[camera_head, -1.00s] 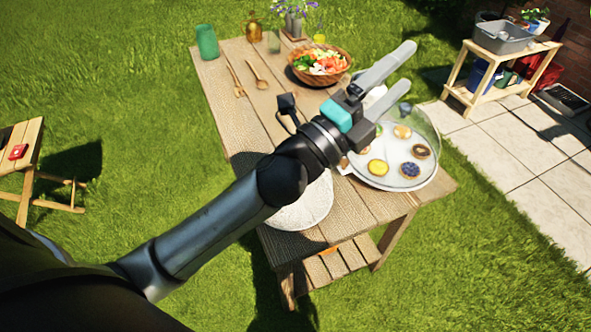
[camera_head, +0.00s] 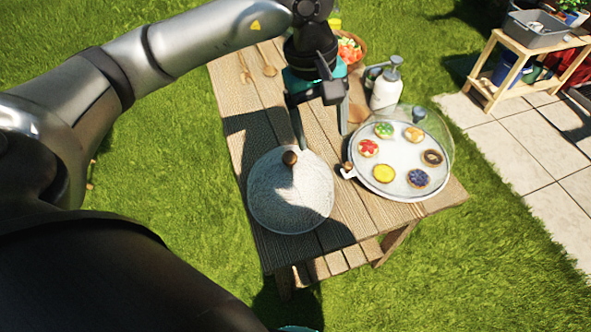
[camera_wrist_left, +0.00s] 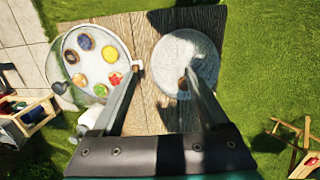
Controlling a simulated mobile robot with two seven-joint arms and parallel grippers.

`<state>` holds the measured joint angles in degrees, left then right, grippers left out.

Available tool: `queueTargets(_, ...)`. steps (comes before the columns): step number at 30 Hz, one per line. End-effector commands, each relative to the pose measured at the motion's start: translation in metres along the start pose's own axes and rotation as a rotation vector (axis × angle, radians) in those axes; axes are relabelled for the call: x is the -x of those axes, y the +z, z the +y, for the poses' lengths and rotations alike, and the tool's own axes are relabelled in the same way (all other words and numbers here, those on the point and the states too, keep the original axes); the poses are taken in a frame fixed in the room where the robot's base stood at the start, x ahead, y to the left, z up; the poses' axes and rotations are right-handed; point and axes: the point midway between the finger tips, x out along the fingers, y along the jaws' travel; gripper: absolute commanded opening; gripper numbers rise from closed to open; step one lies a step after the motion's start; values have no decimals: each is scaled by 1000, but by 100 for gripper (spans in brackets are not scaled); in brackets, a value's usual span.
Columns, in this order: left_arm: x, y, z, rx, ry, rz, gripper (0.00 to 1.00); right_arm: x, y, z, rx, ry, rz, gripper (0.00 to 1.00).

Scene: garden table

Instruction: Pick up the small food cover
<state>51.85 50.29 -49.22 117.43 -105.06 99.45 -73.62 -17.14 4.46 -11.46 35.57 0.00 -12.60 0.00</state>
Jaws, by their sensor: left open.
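The small food cover (camera_head: 275,205) is a pale mesh dome with a brown wooden knob on top. It sits on the near left part of the wooden table; it also shows in the left wrist view (camera_wrist_left: 195,52). My left gripper (camera_head: 322,138) is open and empty, pointing down above the table, just behind and to the right of the knob in the head view. In the left wrist view its fingers (camera_wrist_left: 162,72) are spread, and one fingertip overlaps the knob in the picture. The gap to the cover cannot be judged exactly. My right gripper is not in view.
A round tray (camera_head: 388,190) of several tarts, with a clear dome, stands right of the cover. A white pump bottle (camera_head: 386,92) stands behind it. A salad bowl (camera_head: 352,50) is partly hidden behind my arm. A side bench (camera_head: 500,75) stands apart.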

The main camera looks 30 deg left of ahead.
Motion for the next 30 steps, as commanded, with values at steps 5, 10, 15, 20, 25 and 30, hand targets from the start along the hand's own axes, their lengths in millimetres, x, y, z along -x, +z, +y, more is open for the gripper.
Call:
queueTargets(5,19,-43,-25,-17,-118,170,78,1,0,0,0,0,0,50)
queueTargets(10,10,-53,-34,-18,-150,200,78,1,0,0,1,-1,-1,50)
queueTargets(15,-26,-59,-39,-18,-151,197,78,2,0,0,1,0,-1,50)
queueTargets(20,-56,-65,-43,-18,-148,197,78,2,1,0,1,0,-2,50)
queueTargets(25,-72,-68,-44,-20,-145,197,78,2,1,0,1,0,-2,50)
queueTargets(30,-84,-71,-48,-18,-146,196,78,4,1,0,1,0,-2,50)
